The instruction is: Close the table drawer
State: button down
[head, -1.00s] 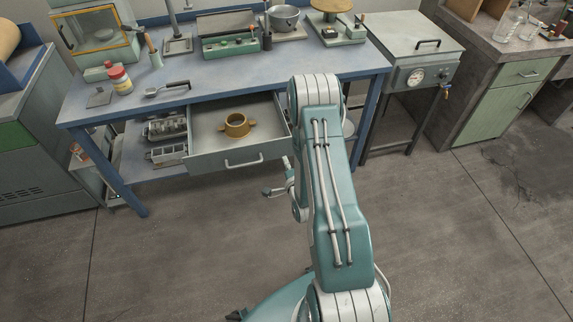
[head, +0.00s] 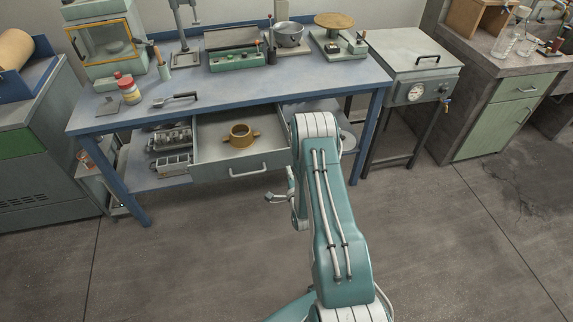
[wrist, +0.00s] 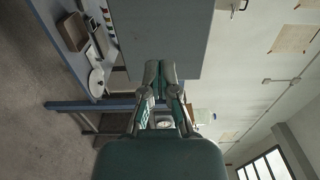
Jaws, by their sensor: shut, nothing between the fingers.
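The table drawer (head: 210,172) is grey and stands pulled out under the front edge of the blue table (head: 225,95). Its front has a pale bar handle (head: 248,172). A brass-coloured ring-shaped part with two lugs (head: 240,136) lies inside. My gripper (head: 272,198) is low in front of the drawer, to the right of the handle and apart from it, partly behind my arm. In the wrist view my gripper (wrist: 165,70) is shut and empty, its fingertips overlapping a plain grey panel (wrist: 165,35). I cannot tell whether that panel is the drawer front or whether they touch.
Metal parts (head: 170,150) sit on the shelf left of the drawer. A spatula-like tool (head: 175,98), red-lidded jar (head: 129,90) and metal bowl (head: 288,36) stand on the tabletop. A grey box with a gauge (head: 415,75) stands right. The floor in front is clear.

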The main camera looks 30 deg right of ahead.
aim_at(286, 160)
jog(key=shift+x, duration=1.85)
jog(key=shift+d, duration=0.15)
